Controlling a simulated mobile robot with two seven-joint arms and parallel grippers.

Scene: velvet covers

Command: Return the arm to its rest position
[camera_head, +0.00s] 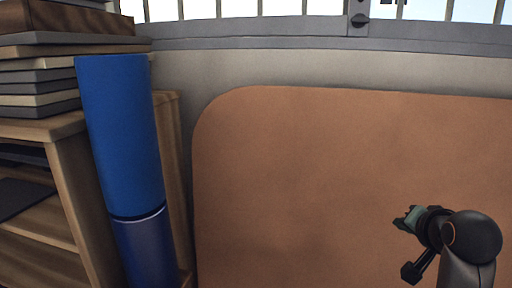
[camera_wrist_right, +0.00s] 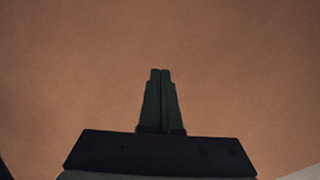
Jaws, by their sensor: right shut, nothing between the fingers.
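My right gripper (camera_head: 402,222) is at the lower right of the head view, in front of a large orange-brown panel (camera_head: 300,180) with rounded corners. Its fingers point to the left. In the right wrist view the dark green fingers of the right gripper (camera_wrist_right: 160,72) are together with nothing between them, and the orange-brown surface (camera_wrist_right: 70,60) fills the background. My left gripper is not in view.
A blue cylinder (camera_head: 122,140) with a darker lower part stands at the left. Beside it is a wooden shelf (camera_head: 75,190) with several stacked books or boards (camera_head: 40,75) on top. A window with bars (camera_head: 260,30) runs along the top.

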